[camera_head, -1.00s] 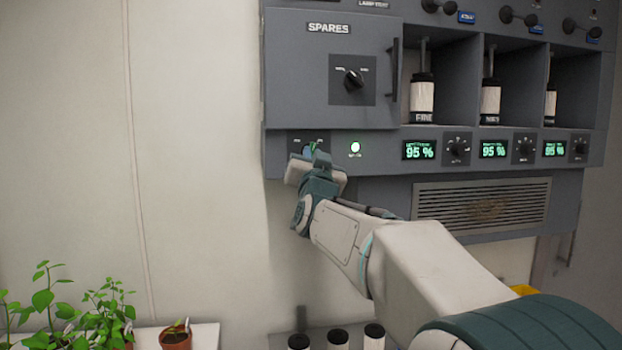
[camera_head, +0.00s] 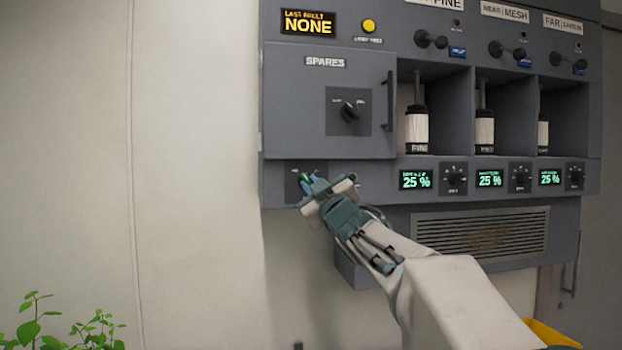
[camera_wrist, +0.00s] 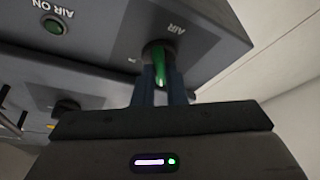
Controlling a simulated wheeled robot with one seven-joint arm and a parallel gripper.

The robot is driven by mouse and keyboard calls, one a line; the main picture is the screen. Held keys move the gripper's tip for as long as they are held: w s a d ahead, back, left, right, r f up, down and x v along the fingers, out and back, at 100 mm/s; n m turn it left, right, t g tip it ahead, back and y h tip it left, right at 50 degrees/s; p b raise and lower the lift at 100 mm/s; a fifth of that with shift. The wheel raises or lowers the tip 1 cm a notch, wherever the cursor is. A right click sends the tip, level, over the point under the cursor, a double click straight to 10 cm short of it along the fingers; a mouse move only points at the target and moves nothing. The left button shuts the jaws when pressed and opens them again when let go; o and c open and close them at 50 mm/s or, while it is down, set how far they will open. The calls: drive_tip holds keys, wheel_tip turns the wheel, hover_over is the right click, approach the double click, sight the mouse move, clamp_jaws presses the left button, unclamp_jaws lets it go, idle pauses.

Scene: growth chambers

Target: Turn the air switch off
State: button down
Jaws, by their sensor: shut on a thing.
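The air switch (camera_wrist: 161,64) is a green lever knob on a dark round base, under the label AIR in the wrist view. My gripper (camera_wrist: 161,88) is shut on it, one finger on each side. In the head view my gripper (camera_head: 308,184) is at the lower left of the grey panel, and the switch is mostly hidden behind it. The AIR ON lamp (camera_wrist: 54,26) is a dull green and looks unlit in the wrist view.
Above my gripper is the SPARES door (camera_head: 290,110) with a black knob and a handle. To the right are several filter bays, small knobs and displays (camera_head: 416,180) reading 25 %. A vent grille (camera_head: 480,233) is below. Plants (camera_head: 60,325) stand at lower left.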

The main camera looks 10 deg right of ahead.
drive_tip(key=shift+d+r+n+g+y+p, duration=0.1)
drive_tip(key=shift+n+g+y+p, duration=0.3)
drive_tip(key=shift+n, duration=0.35)
drive_tip(key=shift+n+g+y+p, duration=0.1)
drive_tip(key=shift+n+y+p, duration=0.1)
drive_tip(key=shift+n+p, duration=0.45)
drive_tip(key=shift+n, duration=0.4)
drive_tip(key=c, duration=1.5)
unclamp_jaws()
drive_tip(key=shift+s, duration=0.1)
drive_tip(key=b+v, duration=0.2)
drive_tip(key=v, duration=1.1)
drive_tip(key=shift+s+d+b, duration=0.15)
drive_tip(key=shift+s+b, duration=0.15)
drive_tip(key=shift+b, duration=0.1)
